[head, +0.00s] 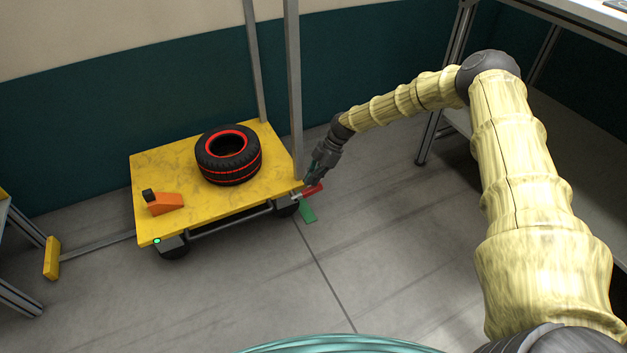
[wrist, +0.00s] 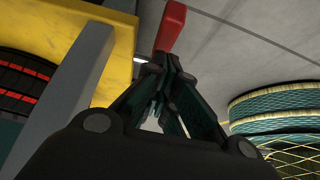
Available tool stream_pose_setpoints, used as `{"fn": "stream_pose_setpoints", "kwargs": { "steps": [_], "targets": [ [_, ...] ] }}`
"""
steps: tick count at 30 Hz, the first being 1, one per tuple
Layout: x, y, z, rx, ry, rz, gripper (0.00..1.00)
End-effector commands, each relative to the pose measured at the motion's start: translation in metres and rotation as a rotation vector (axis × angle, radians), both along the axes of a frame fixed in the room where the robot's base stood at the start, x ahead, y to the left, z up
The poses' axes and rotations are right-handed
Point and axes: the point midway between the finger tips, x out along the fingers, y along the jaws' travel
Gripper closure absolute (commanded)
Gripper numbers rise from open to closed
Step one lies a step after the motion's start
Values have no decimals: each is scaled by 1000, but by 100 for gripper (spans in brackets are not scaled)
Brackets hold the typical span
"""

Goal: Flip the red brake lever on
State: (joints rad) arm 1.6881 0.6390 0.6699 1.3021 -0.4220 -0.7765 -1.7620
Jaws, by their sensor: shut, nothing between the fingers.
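The red brake lever (head: 312,189) sticks out at the right front corner of the yellow cart (head: 225,208). It also shows in the wrist view (wrist: 171,27), just beyond my fingertips. My gripper (head: 311,181) is shut and empty, pointing down at the lever from above and behind it in the head view. In the wrist view my gripper (wrist: 163,62) has its fingertips together at the near end of the lever. I cannot tell whether they touch it. A green piece (head: 308,213) hangs below the lever.
A black tyre with red stripes (head: 229,157) and an orange block (head: 164,203) lie on the cart. A grey upright post (head: 293,80) stands close left of my gripper. A workbench (head: 590,18) is at the right. The floor in front of the cart is clear.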

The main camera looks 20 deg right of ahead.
Motion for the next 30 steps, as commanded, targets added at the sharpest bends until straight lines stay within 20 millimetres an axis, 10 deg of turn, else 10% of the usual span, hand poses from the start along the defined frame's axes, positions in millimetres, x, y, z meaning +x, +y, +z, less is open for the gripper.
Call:
{"fn": "stream_pose_setpoints", "kwargs": {
  "steps": [15, 30],
  "targets": [
    [6, -36, 84, 0, -3, 1, 100],
    [7, -52, 105, 1, -2, 1, 100]
  ]
}}
